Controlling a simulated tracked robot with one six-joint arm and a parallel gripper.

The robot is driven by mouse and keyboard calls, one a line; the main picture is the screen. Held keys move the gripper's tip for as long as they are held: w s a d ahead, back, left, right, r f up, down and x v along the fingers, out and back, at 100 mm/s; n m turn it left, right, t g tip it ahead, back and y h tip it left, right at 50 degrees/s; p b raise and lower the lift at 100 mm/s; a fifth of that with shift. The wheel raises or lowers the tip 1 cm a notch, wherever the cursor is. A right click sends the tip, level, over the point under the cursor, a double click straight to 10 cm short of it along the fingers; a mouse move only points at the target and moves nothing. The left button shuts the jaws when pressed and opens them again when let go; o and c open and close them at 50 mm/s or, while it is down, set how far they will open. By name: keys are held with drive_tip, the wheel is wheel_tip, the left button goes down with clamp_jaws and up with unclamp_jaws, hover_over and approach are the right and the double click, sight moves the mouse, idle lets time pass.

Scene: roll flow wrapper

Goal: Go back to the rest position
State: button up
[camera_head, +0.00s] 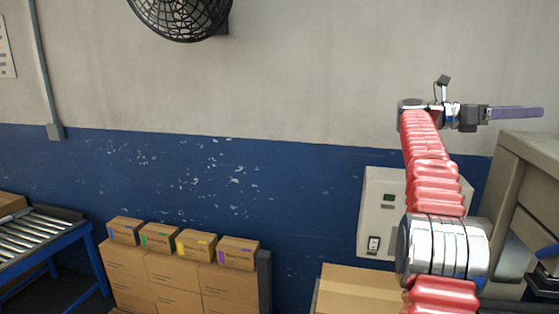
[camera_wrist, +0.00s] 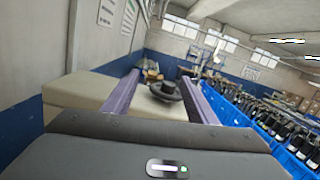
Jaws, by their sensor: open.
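My gripper (camera_head: 516,113) is raised at the right of the head view, at the end of my red-sleeved arm, pointing right above a beige machine (camera_head: 541,151). In the wrist view my gripper (camera_wrist: 159,76) shows two purple fingers set wide apart, open, with nothing held between them. A dark round object (camera_wrist: 165,91) shows beyond and between the fingers, apart from them, over a pale surface (camera_wrist: 80,91). What that object is, I cannot tell.
Stacked cartons (camera_head: 174,279) stand by the wall, with a roller conveyor (camera_head: 35,235) at left. A grey electrical box (camera_head: 381,215) is behind my arm. A fan (camera_head: 181,15) hangs above. Blue crates (camera_wrist: 271,141) with dark bottles stand at right in the wrist view.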

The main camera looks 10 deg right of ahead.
drive_tip(key=w+a+r+n+t+h, duration=0.4)
drive_tip(key=w+a+r+n+t, duration=0.95)
drive_tip(key=n+t, duration=0.45)
drive_tip(key=w+a+f+n+t+y, duration=0.1)
drive_tip(key=a+f+n+t+y, duration=0.2)
drive_tip(key=a+n, duration=0.4)
drive_tip(key=w+a+f+n+t+y, duration=0.1)
drive_tip(key=a+f+n+t+y, duration=0.1)
drive_tip(key=a+n+t+y, duration=0.35)
drive_tip(key=w+a+f+n+t+y, duration=0.1)
drive_tip(key=a+f+n+y, duration=0.1)
drive_tip(key=a+n+y, duration=0.5)
drive_tip(key=s+a+f+n+g+y, duration=0.3)
drive_tip(key=s+a+f+n, duration=0.4)
drive_tip(key=a+f, duration=0.35)
drive_tip(key=s+a+f+n+g+y, duration=0.25)
drive_tip(key=s+a+f+n, duration=0.45)
drive_tip(key=a+f, duration=0.4)
drive_tip(key=s+a+f+n+g, duration=0.1)
drive_tip(key=s+f+n+g, duration=0.5)
drive_tip(key=s+f, duration=1.5)
drive_tip(key=shift+s+g, duration=0.3)
drive_tip(key=shift+g, duration=0.3)
drive_tip(key=shift+f+n, duration=0.1)
drive_tip(key=shift+n, duration=0.15)
